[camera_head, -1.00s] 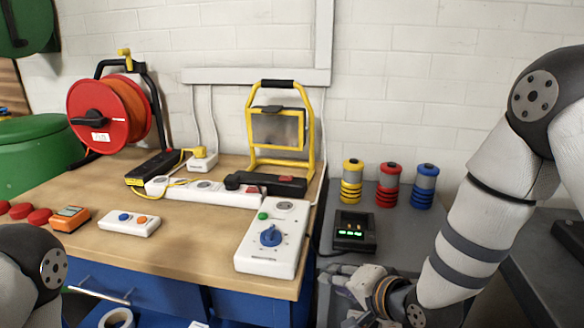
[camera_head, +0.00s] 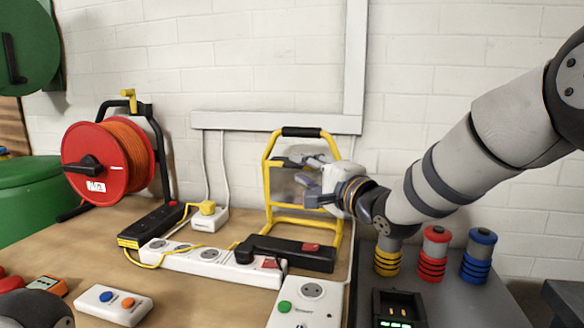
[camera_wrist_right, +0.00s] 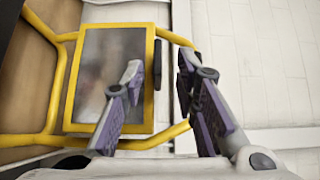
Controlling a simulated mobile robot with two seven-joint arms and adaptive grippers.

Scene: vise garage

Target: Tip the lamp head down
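The work lamp has a yellow tube frame (camera_head: 267,190) with a black top grip and stands on the wooden bench. Its lamp head (camera_head: 283,185) is a grey panel, partly hidden behind my right gripper (camera_head: 308,178). In the right wrist view, the lamp head (camera_wrist_right: 108,80) shows its yellow rim, with a short black bar (camera_wrist_right: 157,64) along one edge. My right gripper (camera_wrist_right: 160,72) is open there, its fingertips on either side of the black bar in the picture. I cannot tell whether they touch it. My left gripper is out of view.
A black battery box (camera_head: 290,253) and a white power strip (camera_head: 205,261) lie before the lamp. A red cable reel (camera_head: 95,165) stands left. Yellow, red and blue spools (camera_head: 432,255) stand under my right arm. The white wall is close behind.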

